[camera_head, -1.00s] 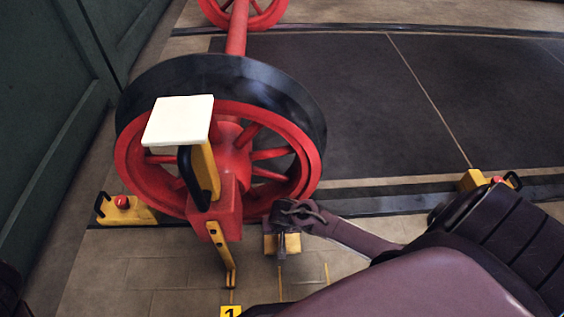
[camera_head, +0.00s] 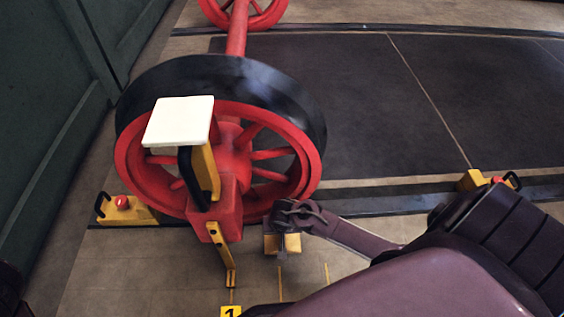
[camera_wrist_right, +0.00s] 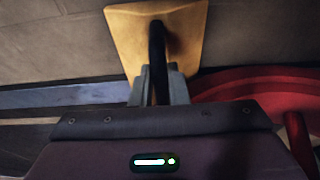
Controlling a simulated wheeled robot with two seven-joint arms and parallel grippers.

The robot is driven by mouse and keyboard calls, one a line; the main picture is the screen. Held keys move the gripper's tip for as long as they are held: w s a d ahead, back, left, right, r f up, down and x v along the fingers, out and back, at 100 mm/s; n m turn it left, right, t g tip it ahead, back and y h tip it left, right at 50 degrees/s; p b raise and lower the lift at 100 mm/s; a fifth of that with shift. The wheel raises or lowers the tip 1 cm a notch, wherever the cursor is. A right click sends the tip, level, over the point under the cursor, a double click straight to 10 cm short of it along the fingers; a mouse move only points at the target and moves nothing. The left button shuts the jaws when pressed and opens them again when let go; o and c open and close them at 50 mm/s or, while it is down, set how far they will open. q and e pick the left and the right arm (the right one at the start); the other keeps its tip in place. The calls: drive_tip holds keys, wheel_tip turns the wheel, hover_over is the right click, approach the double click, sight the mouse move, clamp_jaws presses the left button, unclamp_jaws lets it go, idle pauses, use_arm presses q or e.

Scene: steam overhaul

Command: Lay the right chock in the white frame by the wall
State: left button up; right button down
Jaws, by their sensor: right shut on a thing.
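My right gripper (camera_head: 284,232) comes in from the right, low in front of the red wheel (camera_head: 290,152). It is shut on the black handle (camera_wrist_right: 157,50) of a yellow chock (camera_head: 291,244). In the right wrist view the chock's yellow body (camera_wrist_right: 185,30) lies beyond the fingers. The gripper hides part of the chock in the head view, and I cannot tell whether it touches the floor. No white frame by the wall shows in these views. My left gripper is not in view.
Another yellow chock (camera_head: 128,212) with a red button stands left of the wheel, and a similar one (camera_head: 473,180) stands on the rail at right. A yellow stand with a white top (camera_head: 180,120) rises before the wheel. A dark green wall (camera_head: 45,110) bounds the left.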

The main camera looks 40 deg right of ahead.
sight(295, 239)
drive_tip(key=shift+s+d+r+p, duration=0.1)
drive_tip(key=shift+s+d+p, duration=0.25)
drive_tip(key=shift+d+p, duration=0.25)
drive_tip(key=shift+s+d+r+p, duration=0.1)
drive_tip(key=shift+s+d+p, duration=0.35)
drive_tip(key=shift+d, duration=0.2)
drive_tip(key=shift+s+d+r+p, duration=0.1)
drive_tip(key=shift+s+d+p, duration=0.2)
drive_tip(key=shift+d+p, duration=0.3)
drive_tip(key=shift+f, duration=0.1)
